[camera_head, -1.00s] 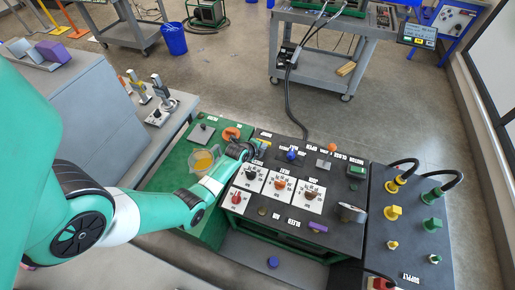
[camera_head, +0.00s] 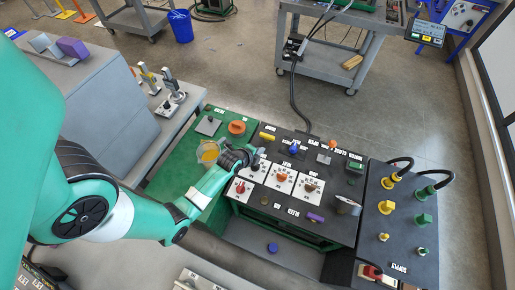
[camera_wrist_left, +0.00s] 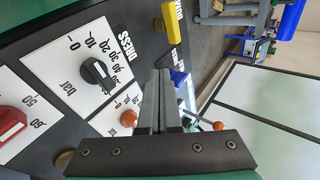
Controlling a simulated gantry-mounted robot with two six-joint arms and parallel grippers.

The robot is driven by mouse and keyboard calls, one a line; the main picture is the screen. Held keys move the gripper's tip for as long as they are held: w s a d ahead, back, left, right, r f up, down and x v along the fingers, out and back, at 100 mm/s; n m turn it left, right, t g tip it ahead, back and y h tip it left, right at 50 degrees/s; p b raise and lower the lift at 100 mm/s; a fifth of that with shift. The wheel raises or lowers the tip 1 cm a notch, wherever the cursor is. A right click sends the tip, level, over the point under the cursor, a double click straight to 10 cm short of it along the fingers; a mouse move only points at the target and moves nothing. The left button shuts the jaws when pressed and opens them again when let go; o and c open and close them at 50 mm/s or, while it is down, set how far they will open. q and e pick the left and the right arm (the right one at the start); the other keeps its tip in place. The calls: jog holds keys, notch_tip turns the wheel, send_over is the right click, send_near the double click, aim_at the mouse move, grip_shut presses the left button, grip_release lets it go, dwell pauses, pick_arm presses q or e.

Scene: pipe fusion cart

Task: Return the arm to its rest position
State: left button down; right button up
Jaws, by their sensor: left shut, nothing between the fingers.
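My left arm comes in from the left, and my left gripper (camera_head: 250,156) is over the left edge of the black control panel (camera_head: 262,215), near the small dial with a black knob (camera_head: 257,166). In the left wrist view the two fingers (camera_wrist_left: 158,82) are together with nothing between them. They point past the black knob (camera_wrist_left: 96,73) and the yellow handle (camera_wrist_left: 171,24). I cannot tell whether the fingertips touch the panel. My right gripper is not in view.
The panel carries an orange knob (camera_head: 282,177), a blue knob (camera_head: 294,149) and a purple handle (camera_head: 315,217). A supply panel (camera_head: 408,240) with hoses is at right. Open floor lies beyond.

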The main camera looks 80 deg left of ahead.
pick_arm(q)
jog(key=v, duration=0.2)
jog(key=shift+s+d+r, duration=0.1)
jog(key=shift+d+r, duration=0.05)
jog(key=shift+d, duration=0.2)
